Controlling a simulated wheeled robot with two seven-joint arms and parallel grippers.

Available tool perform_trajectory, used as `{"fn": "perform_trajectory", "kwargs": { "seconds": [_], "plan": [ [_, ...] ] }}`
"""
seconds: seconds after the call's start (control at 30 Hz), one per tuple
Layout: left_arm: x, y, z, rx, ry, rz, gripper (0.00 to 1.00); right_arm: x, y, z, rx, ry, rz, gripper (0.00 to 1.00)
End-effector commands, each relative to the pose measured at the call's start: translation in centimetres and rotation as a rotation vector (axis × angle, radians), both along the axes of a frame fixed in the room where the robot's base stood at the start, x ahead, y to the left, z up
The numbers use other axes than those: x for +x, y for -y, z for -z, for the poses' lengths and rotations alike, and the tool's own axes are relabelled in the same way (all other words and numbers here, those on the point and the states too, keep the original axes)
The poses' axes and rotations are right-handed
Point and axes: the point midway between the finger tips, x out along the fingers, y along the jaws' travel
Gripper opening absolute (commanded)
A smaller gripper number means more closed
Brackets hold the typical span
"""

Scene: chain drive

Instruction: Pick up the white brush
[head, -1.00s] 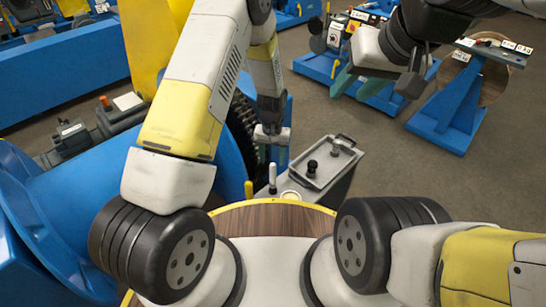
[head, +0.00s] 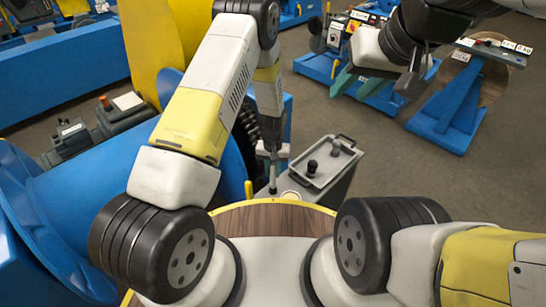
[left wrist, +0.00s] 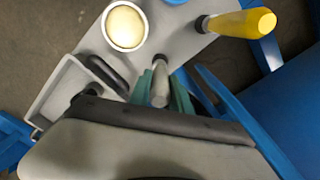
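The white brush (left wrist: 160,84) stands upright on the grey cart; in the head view its pale handle (head: 272,181) shows just below my left gripper (head: 273,150). In the left wrist view the teal fingers of my left gripper (left wrist: 163,93) stand on either side of the handle, apart, and I see no clear grip on it. The brush's lower end is hidden. My right gripper (head: 358,84) is open and empty, high at the upper right of the head view.
A yellow-handled brush (left wrist: 243,23) and a white cup with cream contents (left wrist: 125,27) are close by on the cart. A grey tray with black knobs (head: 325,163) lies to the right. Blue machinery (head: 80,210) stands left; floor is open at right.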

Motion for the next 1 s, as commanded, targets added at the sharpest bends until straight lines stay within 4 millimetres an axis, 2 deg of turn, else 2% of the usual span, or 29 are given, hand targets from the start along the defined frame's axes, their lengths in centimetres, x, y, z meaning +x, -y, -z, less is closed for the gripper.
{"fn": "perform_trajectory", "kwargs": {
  "seconds": [0.33, 0.43, 0.8, 1.0],
  "plan": [
    [0.0, 0.0, -0.1, 0.000, 0.000, 0.000, 0.00, 0.0, 0.0, 0.0, 0.000, 0.000, 0.000, 0.38],
    [0.1, 0.0, -0.8, 0.000, 0.002, 0.000, 0.00, 0.0, 0.0, 0.0, 0.000, 0.000, 0.000, 0.38],
    [0.1, 0.0, -7.8, -0.001, 0.003, -0.001, 0.00, 0.0, 0.0, 0.0, 0.000, 0.000, 0.000, 0.38],
    [0.0, 0.0, -9.8, 0.000, 0.001, -0.001, 0.00, 0.0, 0.0, 0.0, 0.000, 0.000, 0.000, 0.38]
  ]
}}
